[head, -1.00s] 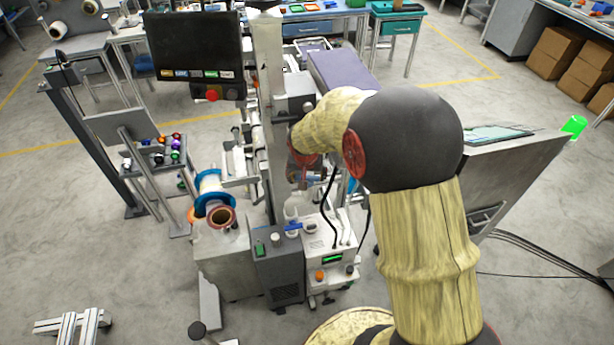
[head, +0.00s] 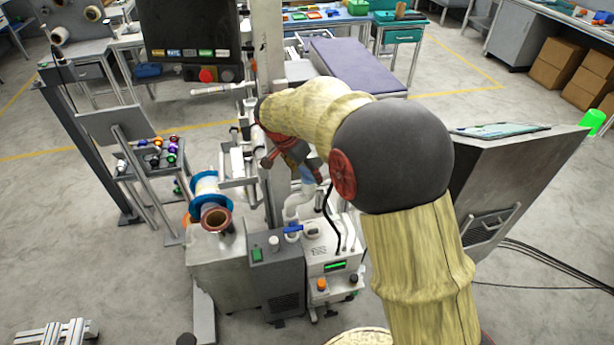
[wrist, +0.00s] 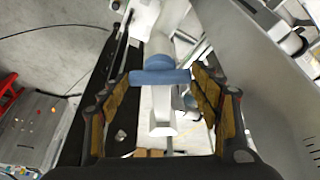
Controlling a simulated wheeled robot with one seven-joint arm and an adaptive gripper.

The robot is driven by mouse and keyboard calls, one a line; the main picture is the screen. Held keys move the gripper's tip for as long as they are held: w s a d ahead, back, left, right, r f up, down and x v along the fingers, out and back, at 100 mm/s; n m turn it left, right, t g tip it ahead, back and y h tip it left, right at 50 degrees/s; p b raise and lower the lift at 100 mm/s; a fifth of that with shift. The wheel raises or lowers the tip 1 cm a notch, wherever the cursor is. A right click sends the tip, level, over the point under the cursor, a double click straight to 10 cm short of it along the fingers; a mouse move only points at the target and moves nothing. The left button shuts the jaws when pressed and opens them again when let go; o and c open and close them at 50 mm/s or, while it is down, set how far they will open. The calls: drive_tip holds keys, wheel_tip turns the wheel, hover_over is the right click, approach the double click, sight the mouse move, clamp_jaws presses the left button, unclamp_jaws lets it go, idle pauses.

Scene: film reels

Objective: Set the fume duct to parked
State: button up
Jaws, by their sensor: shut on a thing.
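The fume duct is a pale white pipe; its curved lower part (head: 298,205) rises behind the grey and white boxes in the head view. Its blue collar (wrist: 160,77) lies crosswise between my fingers in the wrist view, with a white nozzle (wrist: 163,122) below it. The collar also shows as a blue patch just under my gripper in the head view (head: 309,174). My gripper (wrist: 160,85) is shut on the blue collar, one finger at each end. My gripper and arm partly hide the duct's upper part in the head view.
A monitor (head: 190,38) and a vertical post (head: 268,45) are close by on the left. A slanted grey panel (head: 515,180) stands at right.

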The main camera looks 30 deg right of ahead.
drive_tip(key=shift+w+m+g, duration=0.2)
drive_tip(key=shift+m+g, duration=0.7)
drive_tip(key=shift+m, duration=1.4)
drive_tip(key=o, duration=1.7)
drive_tip(key=shift+a+r, duration=0.1)
drive_tip(key=shift+r, duration=0.05)
drive_tip(key=shift+w+a+r, duration=0.1)
drive_tip(key=shift+a+r, duration=0.05)
drive_tip(key=shift+r, duration=0.2)
drive_tip(key=a, duration=0.4)
drive_tip(key=w+a, duration=0.1)
drive_tip(key=a, duration=0.3)
drive_tip(key=w+a, duration=0.1)
drive_tip(key=a, duration=0.3)
drive_tip(key=shift+c, duration=0.2)
